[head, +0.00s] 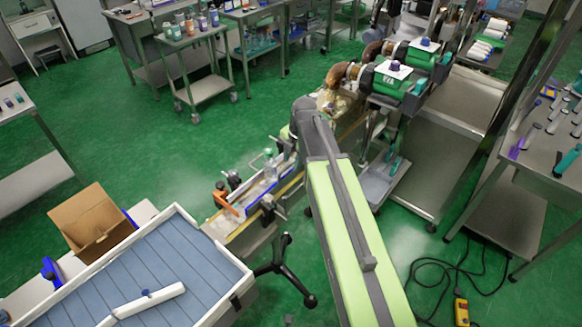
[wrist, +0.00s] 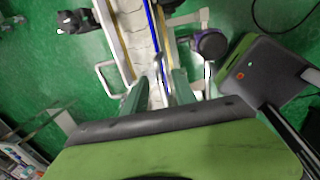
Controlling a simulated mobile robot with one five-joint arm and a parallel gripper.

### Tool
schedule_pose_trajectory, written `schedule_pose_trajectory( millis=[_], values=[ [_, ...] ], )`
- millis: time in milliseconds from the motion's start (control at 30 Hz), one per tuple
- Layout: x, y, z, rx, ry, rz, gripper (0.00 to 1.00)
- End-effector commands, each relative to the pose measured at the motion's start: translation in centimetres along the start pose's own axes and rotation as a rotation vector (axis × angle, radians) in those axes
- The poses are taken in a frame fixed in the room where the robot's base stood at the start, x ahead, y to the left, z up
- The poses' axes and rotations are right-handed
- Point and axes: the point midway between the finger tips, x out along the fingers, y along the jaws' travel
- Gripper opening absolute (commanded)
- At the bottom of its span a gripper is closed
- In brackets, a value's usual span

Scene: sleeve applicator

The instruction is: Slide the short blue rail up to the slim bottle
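A slim clear bottle (head: 270,164) stands upright on the conveyor in the head view. Blue rail strips (head: 262,188) run along the conveyor beside it; I cannot tell from here which is the short one. In the wrist view a thin blue rail (wrist: 154,22) runs along the conveyor towards my gripper (wrist: 158,86). My two green fingers stand apart over the conveyor, with a pale, glassy shape between them that I cannot identify clearly. No firm grip shows. In the head view my fingers are mostly hidden by my arm.
The conveyor (head: 238,222) carries an orange-handled clamp (head: 226,200) and dark knobs. A round dark knob (wrist: 211,44) is close right of my fingers. A tray table (head: 185,255) stands front left; steel machinery (head: 440,125) stands right. Green floor is open at left.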

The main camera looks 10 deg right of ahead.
Motion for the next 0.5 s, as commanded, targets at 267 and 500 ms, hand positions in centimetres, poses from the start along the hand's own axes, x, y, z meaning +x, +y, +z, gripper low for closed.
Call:
schedule_pose_trajectory(
  millis=[267,500],
  values=[
    [-0.14,0.05,-0.04,-0.001,0.000,0.000,0.21],
    [-0.13,0.06,-0.06,-0.001,0.000,0.000,0.00]
  ],
)
